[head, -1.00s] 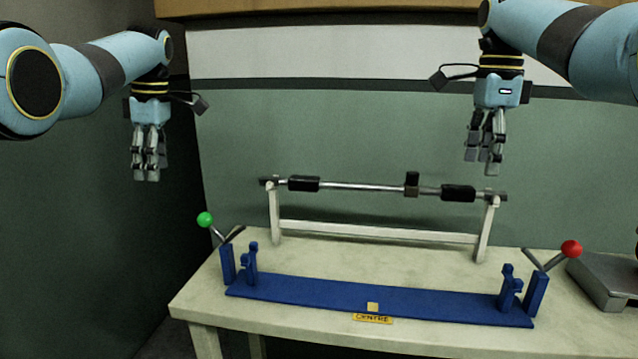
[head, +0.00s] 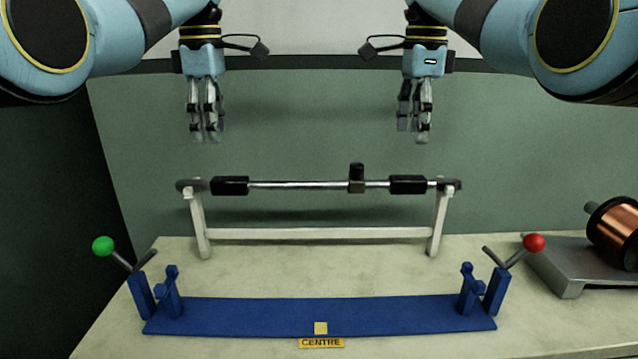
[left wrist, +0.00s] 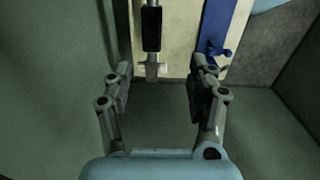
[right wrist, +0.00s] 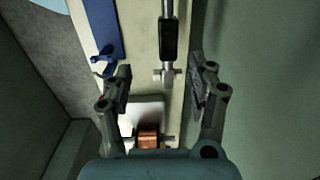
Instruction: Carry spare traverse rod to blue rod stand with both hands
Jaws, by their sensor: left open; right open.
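The traverse rod (head: 310,184) is a silver bar with two black grips and a dark block right of its middle. It lies across a white rack (head: 320,233) at the back of the table. The blue rod stand (head: 260,313) is in front of the rack, with blue posts at both ends. My left gripper (head: 206,138) is open and empty above the rod's left grip (head: 230,186). My right gripper (head: 414,138) is open and empty above the right grip (head: 407,184). Each wrist view shows a rod end below, between the fingers: left (left wrist: 152,28), right (right wrist: 169,38).
A green-knobbed lever (head: 103,246) is at the stand's left end and a red-knobbed lever (head: 534,243) at its right. A yellow CENTRE label (head: 321,343) is at the stand's front. A copper spool (head: 614,232) on a grey base (head: 565,268) stands at the right. A green wall is behind.

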